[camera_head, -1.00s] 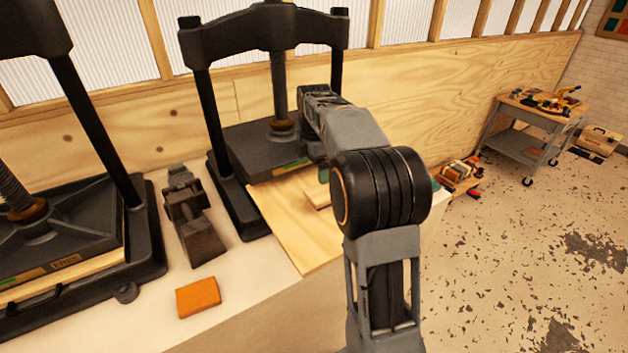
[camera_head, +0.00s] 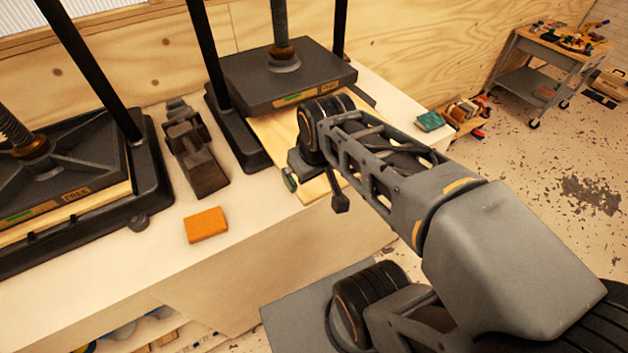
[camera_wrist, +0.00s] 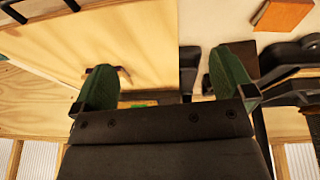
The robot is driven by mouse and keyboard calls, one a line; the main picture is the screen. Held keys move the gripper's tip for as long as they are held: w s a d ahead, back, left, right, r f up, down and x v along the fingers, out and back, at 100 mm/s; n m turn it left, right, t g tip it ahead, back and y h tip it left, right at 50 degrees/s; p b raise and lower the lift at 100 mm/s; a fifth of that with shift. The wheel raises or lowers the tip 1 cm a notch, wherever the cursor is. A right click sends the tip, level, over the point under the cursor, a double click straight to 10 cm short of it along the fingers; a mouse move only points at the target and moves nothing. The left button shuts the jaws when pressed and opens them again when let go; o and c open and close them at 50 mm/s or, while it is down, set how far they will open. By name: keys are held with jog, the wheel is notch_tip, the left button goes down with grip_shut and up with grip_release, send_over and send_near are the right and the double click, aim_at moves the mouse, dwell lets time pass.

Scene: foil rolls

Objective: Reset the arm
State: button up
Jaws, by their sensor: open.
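My gripper (camera_head: 316,192) is beside the front edge of the plywood board (camera_head: 270,133) that lies under the plate of the right-hand press (camera_head: 290,75). It is open and empty. In the wrist view my gripper (camera_wrist: 163,80) shows two green finger pads spread apart, with nothing between them. The same plywood board (camera_wrist: 140,40) fills the left of that view. My arm is bent, and its links cover the right middle of the head view. Part of the gripper is hidden by the arm's wrist.
An orange block (camera_head: 206,224) lies on the bench near its front edge. A dark metal tool (camera_head: 195,150) stands between the two presses. A green book (camera_head: 430,121) lies at the bench's right end. A grey cart (camera_head: 545,70) stands farther right on open floor.

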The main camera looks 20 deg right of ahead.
jog(key=shift+s+a+f+m, duration=0.25)
jog(key=shift+s+f+m, duration=0.6)
jog(key=shift+s+m, duration=0.05)
jog(key=shift+c, duration=0.2)
dwell(0.6)
